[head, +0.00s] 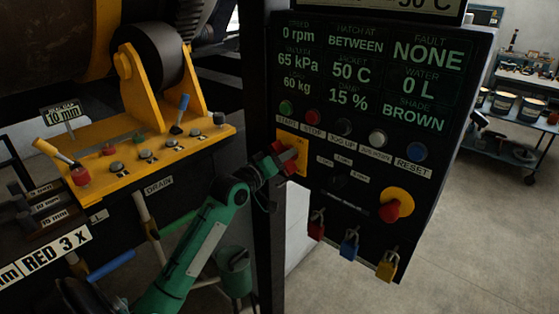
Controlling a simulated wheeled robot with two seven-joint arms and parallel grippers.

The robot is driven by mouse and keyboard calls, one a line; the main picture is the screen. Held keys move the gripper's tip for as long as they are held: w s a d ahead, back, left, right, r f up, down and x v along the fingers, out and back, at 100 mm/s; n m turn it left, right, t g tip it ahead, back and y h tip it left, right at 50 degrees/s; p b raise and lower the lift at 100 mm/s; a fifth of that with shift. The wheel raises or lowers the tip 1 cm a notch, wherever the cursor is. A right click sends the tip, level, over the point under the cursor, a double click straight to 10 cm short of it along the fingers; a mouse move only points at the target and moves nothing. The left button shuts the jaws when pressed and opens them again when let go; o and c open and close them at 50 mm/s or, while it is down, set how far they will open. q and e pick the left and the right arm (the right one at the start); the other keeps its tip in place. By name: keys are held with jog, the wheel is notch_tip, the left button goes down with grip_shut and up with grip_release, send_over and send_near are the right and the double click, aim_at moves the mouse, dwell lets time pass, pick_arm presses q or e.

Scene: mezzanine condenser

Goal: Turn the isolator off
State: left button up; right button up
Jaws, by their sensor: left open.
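The isolator shows as a yellow plate (298,146) with a red handle (284,158) at the left edge of the dark control panel (345,180). My left gripper (273,164), at the end of the green arm, is open right at the red handle. Its fingers partly cover the handle, so I cannot tell if they touch it or which way the handle is turned. My right gripper is not in view.
A red button on a yellow disc (396,204) sits lower right on the panel. Red (317,226), blue (349,245) and yellow (387,266) padlocks hang below. A yellow lever console (140,155) stands left, beside a dark post (262,80).

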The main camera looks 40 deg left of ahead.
pick_arm(q)
jog(key=s+a+b, duration=0.1)
jog(key=s+b, duration=0.3)
jog(key=s, duration=0.9)
jog(key=shift+s+b, duration=0.35)
jog(key=shift+s, duration=0.05)
